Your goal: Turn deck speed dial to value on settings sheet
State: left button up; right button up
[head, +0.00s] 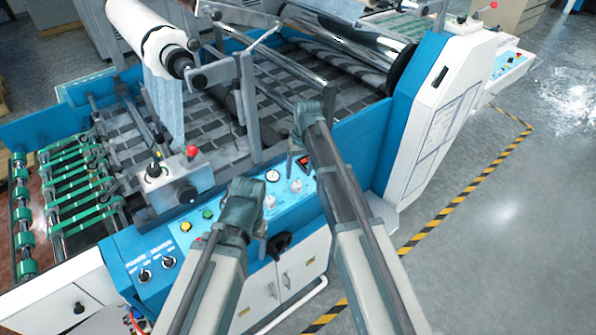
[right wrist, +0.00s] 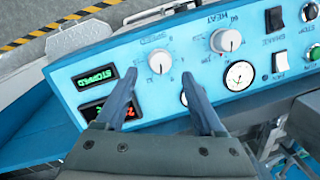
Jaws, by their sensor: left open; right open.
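The white speed dial (right wrist: 160,61) sits on the blue control panel (right wrist: 190,50), upside down in the right wrist view. It also shows in the head view (head: 296,186). My right gripper (right wrist: 157,82) is open; its two fingers straddle the dial's line from a little short of it, apart from it. In the head view my right gripper (head: 297,148) hangs above the panel. My left gripper (head: 260,230) is open in front of the panel, away from the dial.
The heat dial (right wrist: 226,39) and a round gauge (right wrist: 239,76) sit beside the speed dial. A display (right wrist: 96,79) reads STOPPED; another display (right wrist: 105,111) is partly hidden by a finger. A black handwheel (head: 279,245) sits below the panel. Open floor lies to the right.

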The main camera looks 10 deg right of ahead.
pick_arm(q)
notch_tip(320, 180, up, 9)
jog(key=p, duration=0.7)
jog(key=shift+p, duration=0.3)
pick_arm(e)
notch_tip(320, 180, up, 9)
jog(key=shift+d, duration=0.45)
pick_arm(q)
jog(key=shift+f, duration=0.1)
pick_arm(e)
jog(key=shift+w+f, duration=0.1)
jog(key=s+a+f+n+h+b, duration=0.15)
jog(key=s+f+b, duration=0.25)
jog(key=s, duration=0.5)
jog(key=s+a+f+b, duration=0.2)
jog(key=s+f+b, duration=0.2)
jog(key=s, duration=0.5)
jog(key=s+a+f+n+h+b, duration=0.15)
jog(key=s+f+b, duration=0.25)
jog(key=s, duration=0.5)
pick_arm(q)
notch_tip(320, 180, down, 85)
jog(key=b, duration=7.2)
jog(key=shift+b, duration=0.35)
pick_arm(e)
notch_tip(320, 180, down, 73)
jog(key=shift+w+a+r+m+y, duration=0.15)
jog(key=shift+w+a+m+y, duration=0.15)
jog(key=shift+w+m, duration=0.1)
